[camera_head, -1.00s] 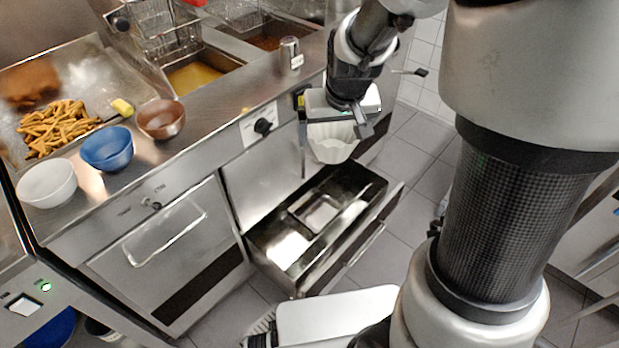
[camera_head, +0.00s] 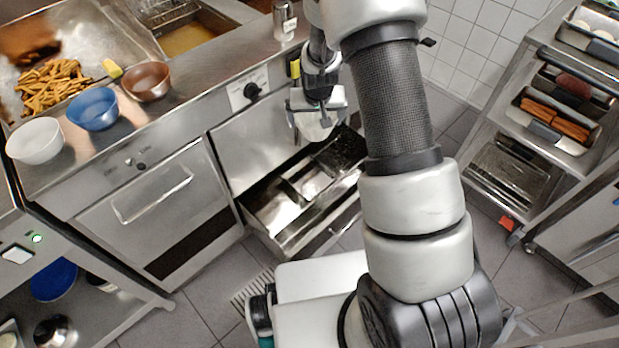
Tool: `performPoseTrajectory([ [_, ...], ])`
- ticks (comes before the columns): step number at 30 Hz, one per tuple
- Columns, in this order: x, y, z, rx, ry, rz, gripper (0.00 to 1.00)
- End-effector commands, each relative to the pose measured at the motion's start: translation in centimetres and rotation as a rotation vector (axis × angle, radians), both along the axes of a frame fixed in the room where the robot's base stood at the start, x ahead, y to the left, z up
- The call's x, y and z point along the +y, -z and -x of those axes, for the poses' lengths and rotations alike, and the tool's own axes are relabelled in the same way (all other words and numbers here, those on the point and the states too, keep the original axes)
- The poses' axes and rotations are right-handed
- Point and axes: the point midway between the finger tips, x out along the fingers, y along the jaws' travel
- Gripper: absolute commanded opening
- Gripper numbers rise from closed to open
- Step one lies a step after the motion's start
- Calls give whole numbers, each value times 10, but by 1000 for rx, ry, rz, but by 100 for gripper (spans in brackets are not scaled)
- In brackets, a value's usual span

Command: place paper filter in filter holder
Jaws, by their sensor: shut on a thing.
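My gripper (camera_head: 318,101) is near the top centre, at the counter's front edge and above the open drawer. It is shut on the white paper filter (camera_head: 318,128), which hangs below the fingers and is partly hidden by them and by my arm. The open drawer (camera_head: 262,214) under the counter holds a metal, frame-like tray (camera_head: 313,180), which may be the filter holder; I cannot tell for sure. The paper filter is above the drawer, apart from its floor.
A counter carries fries (camera_head: 50,88), a white bowl (camera_head: 35,141), a blue bowl (camera_head: 93,108), a brown bowl (camera_head: 146,81) and a metal shaker (camera_head: 284,20). A shelf rack (camera_head: 535,125) with trays stands right. Tiled floor shows between rack and drawer.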

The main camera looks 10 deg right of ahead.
Motion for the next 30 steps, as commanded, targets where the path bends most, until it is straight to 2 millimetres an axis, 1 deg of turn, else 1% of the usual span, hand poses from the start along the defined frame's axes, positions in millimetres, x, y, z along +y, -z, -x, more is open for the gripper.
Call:
performPoseTrajectory([
  [1, 1, 21, -3, 7, 6, -1, 72],
  [5, 7, 70, -9, 7, 23, -6, 72],
  [6, 8, 86, -10, 7, 28, -7, 72],
  [8, 11, 110, -10, 7, 35, -9, 72],
  [9, 13, 126, -9, 7, 41, -10, 72],
  [11, 15, 151, -8, 7, 47, -11, 72],
  [12, 16, 168, -6, 6, 51, -10, 72],
  [14, 18, 194, -3, 6, 58, -11, 72],
  [15, 19, 211, -1, 6, 61, -10, 72],
  [17, 20, 235, 2, 5, 67, -11, 72],
  [18, 21, 250, 5, 5, 70, -11, 72],
  [21, 22, 283, 11, 3, 77, -12, 72],
  [24, 24, 308, 16, 1, 79, -13, 72],
  [27, 24, 323, 19, 0, 83, -14, 72],
  [30, 24, 333, 19, -1, 84, -14, 72],
])
